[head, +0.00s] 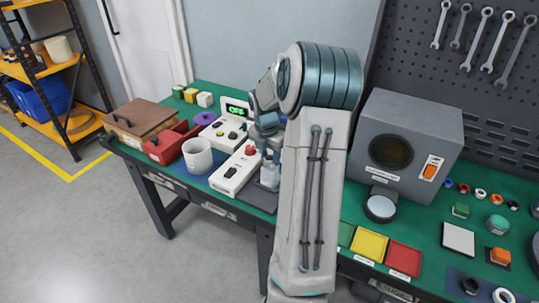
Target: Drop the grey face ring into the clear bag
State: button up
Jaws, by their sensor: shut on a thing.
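My gripper (269,180) is partly visible low over the bench, left of my forearm, pointing down beside a white control box. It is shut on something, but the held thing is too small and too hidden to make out. I cannot pick out the grey face ring anywhere in this view. I cannot make out the clear bag either; my forearm covers part of the bench.
The green bench (350,205) holds a white mug (198,154), a white box with a red button (235,174), and a brown wooden box (142,120). A grey test chamber (412,110), yellow tray (369,245) and red tray (404,258) stand right of my arm.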

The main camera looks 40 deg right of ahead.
jog(key=shift+f, duration=0.45)
dwell(0.6)
jog(key=shift+r+p, duration=0.1)
jog(key=shift+p, duration=0.3)
dwell(0.5)
jog(key=o, duration=1.1)
jog(key=shift+c, duration=0.2)
jog(key=shift+r, duration=0.1)
notch_tip(320, 180, up, 8)
jog(key=p, duration=0.7)
